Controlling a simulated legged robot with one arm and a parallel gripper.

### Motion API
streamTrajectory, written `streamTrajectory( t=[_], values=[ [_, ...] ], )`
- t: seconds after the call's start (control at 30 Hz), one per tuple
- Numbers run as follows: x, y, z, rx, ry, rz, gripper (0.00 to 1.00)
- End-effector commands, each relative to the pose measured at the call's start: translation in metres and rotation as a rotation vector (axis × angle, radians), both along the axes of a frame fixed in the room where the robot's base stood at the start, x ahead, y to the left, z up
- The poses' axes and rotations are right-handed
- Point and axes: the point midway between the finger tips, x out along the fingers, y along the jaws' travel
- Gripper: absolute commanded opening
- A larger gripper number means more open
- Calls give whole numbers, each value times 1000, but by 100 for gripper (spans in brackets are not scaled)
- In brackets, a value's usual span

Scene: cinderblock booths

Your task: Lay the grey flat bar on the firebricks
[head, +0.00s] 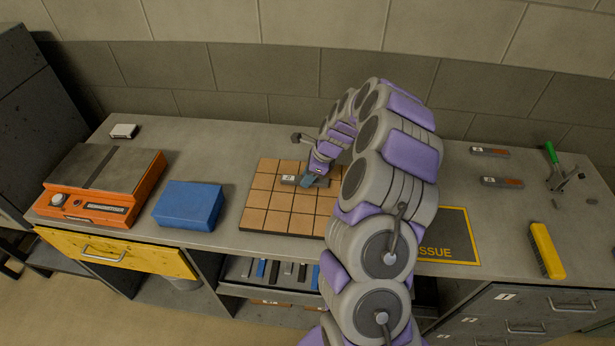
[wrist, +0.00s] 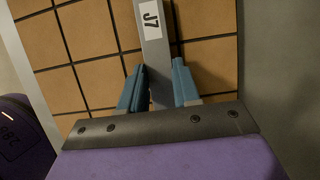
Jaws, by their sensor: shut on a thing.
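The grey flat bar (head: 289,180), with a white label, is at the firebricks (head: 267,214), a tan square grid on the bench. In the wrist view the bar (wrist: 155,58) reads J7 and runs away from me over the firebricks (wrist: 95,62). My gripper (head: 311,181) is shut on the bar. In the wrist view its two blue fingers stand on either side of the bar, my gripper (wrist: 158,88) closing around its near part. I cannot tell whether the bar touches the bricks. My arm hides the right part of the firebricks.
A blue box (head: 188,206) and an orange machine (head: 95,190) stand left. Right are a mat marked ISSUE (head: 458,222), two more labelled bars (head: 490,151) (head: 502,182), a yellow brush-like block (head: 546,250) and a green-handled tool (head: 551,154). A yellow drawer (head: 120,252) sticks out.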

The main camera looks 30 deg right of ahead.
Motion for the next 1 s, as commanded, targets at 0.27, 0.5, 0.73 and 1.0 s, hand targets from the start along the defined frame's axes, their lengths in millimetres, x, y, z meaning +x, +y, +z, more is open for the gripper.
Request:
streamTrajectory(
  t=[0.27,0.5,0.73,1.0],
  values=[
    [0,0,0,-2,-1,-1,41],
    [1,5,0,-6,1,1,57],
    [0,0,1,-1,0,-1,57],
    [-8,-14,43,-3,-4,-2,57]
  ],
)
